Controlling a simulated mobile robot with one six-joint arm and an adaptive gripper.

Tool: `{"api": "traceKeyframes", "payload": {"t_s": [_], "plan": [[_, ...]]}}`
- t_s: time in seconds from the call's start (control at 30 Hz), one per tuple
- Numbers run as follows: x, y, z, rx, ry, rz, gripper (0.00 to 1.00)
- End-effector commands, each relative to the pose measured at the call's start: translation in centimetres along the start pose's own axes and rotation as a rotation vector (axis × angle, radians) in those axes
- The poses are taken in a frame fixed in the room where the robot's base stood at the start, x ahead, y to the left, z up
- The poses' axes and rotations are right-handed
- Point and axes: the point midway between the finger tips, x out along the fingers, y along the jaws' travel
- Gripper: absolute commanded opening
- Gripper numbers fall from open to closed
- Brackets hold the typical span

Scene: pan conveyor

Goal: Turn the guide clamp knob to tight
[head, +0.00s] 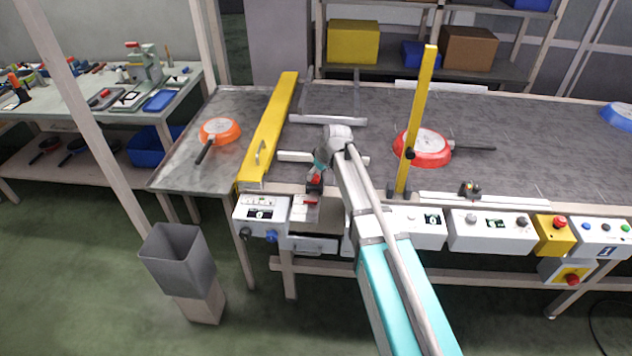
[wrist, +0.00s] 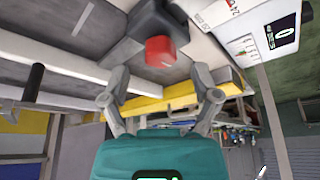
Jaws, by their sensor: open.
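A red knob on a black block, which looks like the guide clamp knob, sits at the front edge of the conveyor in the head view (head: 314,179). It also shows near the top of the wrist view (wrist: 160,50). My gripper (head: 321,166) is just above and behind it in the head view. In the wrist view my gripper (wrist: 159,78) is open, with one finger to each side of the knob's line. The knob lies just beyond the fingertips, and no contact shows. I cannot read the knob's setting.
A white box with a scale and display (head: 261,211) stands left of the knob. A yellow beam (head: 268,130) and an upright yellow post (head: 417,120) flank the arm.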

Motion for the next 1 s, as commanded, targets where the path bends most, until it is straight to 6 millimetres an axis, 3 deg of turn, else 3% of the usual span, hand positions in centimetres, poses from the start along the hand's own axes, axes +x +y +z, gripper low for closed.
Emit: {"api": "traceKeyframes", "payload": {"t_s": [0.3,0.77,1.0], "plan": [[2.1,0.0,0.0,-0.001,0.0,0.0,0.79],[2.4,-0.1,0.0,-0.001,0.0,0.0,0.79],[2.4,-0.1,0.0,-0.001,0.0,-0.001,0.36]]}}
